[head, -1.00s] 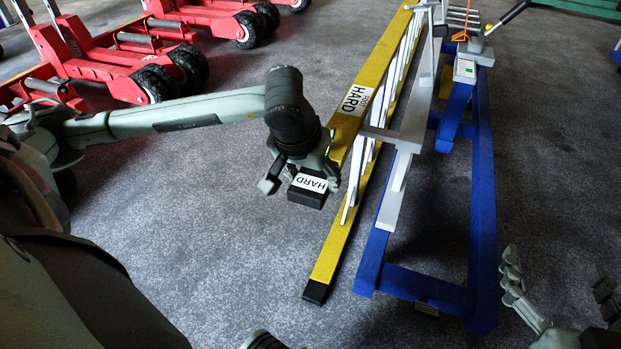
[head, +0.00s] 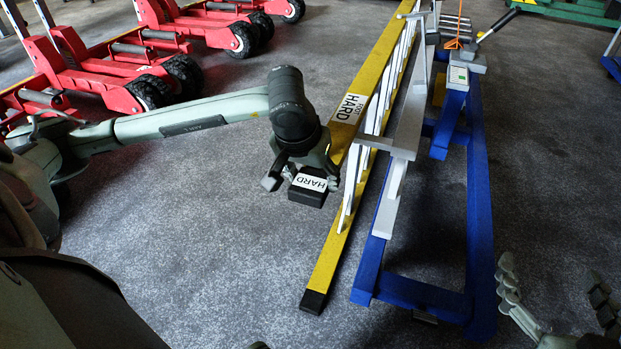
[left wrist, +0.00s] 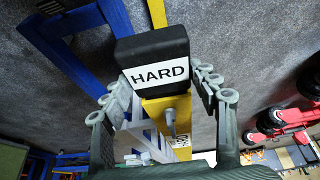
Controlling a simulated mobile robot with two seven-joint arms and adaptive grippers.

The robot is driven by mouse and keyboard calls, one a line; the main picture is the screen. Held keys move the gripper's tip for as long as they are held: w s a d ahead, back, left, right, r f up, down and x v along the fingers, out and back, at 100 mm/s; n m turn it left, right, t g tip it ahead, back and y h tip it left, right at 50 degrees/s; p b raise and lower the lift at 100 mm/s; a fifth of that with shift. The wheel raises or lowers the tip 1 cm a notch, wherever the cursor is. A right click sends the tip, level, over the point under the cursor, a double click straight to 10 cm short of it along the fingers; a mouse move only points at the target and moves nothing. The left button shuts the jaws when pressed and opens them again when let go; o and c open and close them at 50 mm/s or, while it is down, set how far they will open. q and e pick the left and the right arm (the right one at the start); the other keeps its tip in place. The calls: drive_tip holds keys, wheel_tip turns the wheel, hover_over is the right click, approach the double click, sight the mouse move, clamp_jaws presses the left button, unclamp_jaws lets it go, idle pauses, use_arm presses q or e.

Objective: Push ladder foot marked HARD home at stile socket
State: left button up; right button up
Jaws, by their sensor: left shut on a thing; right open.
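My left gripper (head: 302,180) is shut on a black foot (head: 306,196) with a white label reading HARD. The foot also shows large in the left wrist view (left wrist: 152,48), between the fingers (left wrist: 163,88). That stile's near end is behind my left gripper in the head view, so the socket is hidden. In the left wrist view a grey pin (left wrist: 170,122) shows against the yellow stile (left wrist: 180,104). Whether foot and socket touch, I cannot tell. My right gripper (head: 556,298) is open and empty.
A black foot (head: 313,301) caps the lower stile. A blue frame (head: 482,210) with grey bars (head: 398,146) stands right of the ladder. Red jacks (head: 105,75) stand at the upper left. The grey floor left of the ladder is clear.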

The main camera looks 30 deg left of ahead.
use_arm(q)
drive_tip(key=shift+w+a, duration=0.1)
drive_tip(key=shift+w, duration=0.45)
drive_tip(key=o, duration=1.3)
drive_tip(key=shift+o, duration=0.2)
drive_tip(key=shift+r, duration=0.1)
drive_tip(key=v, duration=1.2)
